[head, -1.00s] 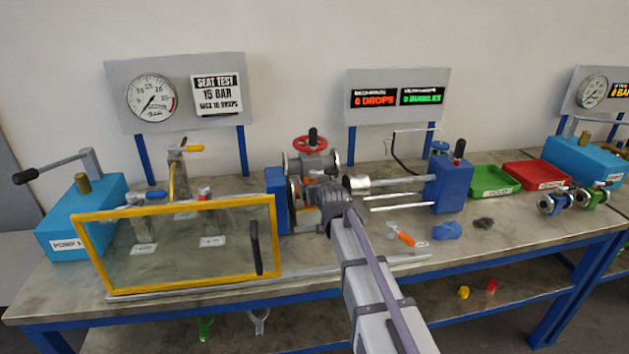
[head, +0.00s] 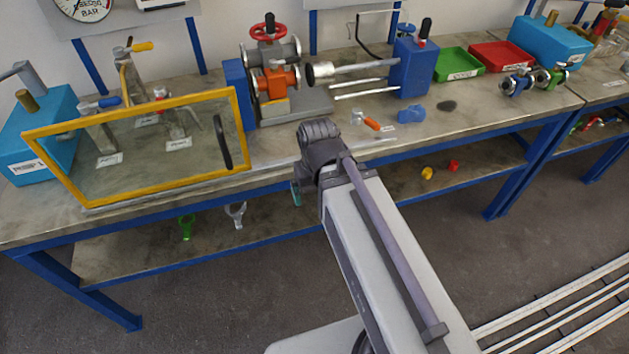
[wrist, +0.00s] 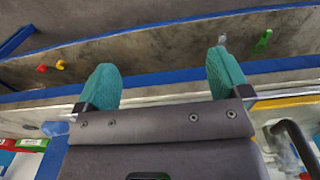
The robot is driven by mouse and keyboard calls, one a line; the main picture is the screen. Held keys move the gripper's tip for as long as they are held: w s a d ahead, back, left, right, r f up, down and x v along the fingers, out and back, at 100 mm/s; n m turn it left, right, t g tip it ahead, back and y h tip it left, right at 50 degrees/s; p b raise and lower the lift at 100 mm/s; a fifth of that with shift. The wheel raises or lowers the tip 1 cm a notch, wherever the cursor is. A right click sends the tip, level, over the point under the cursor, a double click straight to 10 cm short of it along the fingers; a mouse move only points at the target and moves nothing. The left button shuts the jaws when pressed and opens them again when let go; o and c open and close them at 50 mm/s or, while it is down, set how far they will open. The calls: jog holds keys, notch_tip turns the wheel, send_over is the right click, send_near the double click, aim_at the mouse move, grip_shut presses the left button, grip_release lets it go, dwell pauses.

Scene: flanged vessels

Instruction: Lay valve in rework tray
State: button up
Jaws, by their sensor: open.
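An orange valve (head: 277,82) with metal flanges sits in the test stand, beside the blue end plate (head: 236,92); the silver ram end (head: 320,72) is apart from it. A blue valve (head: 516,83) and a green valve (head: 549,77) lie at the bench's right. A red tray (head: 500,57) and a green tray (head: 457,64) stand behind them, their labels too small to read. My gripper (head: 297,192) is off the bench's front edge, mostly hidden by my wrist. In the wrist view my gripper (wrist: 161,62) has its teal fingers wide apart, nothing between them.
A yellow-framed clear guard (head: 140,180) covers the bench's front left. An orange-handled tool (head: 366,121) and a blue piece (head: 411,114) lie at the front right. The lower shelf holds yellow and red caps (head: 453,165) and a green wrench (head: 186,227).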

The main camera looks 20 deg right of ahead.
jog(key=shift+w, duration=0.1)
jog(key=t, duration=1.4)
send_near(276, 74)
jog(key=w, duration=0.1)
jog(key=b+x, duration=0.1)
jog(key=x, duration=0.2)
jog(key=b+x, duration=0.1)
jog(key=x, duration=0.3)
jog(key=f+b+x, duration=0.1)
jog(key=b+x, duration=0.1)
jog(key=x, duration=0.2)
jog(key=shift+w, duration=0.1)
grip_shut()
jog(key=shift+r, duration=0.2)
notch_tip(276, 74, up, 18)
jog(key=p, duration=1.8)
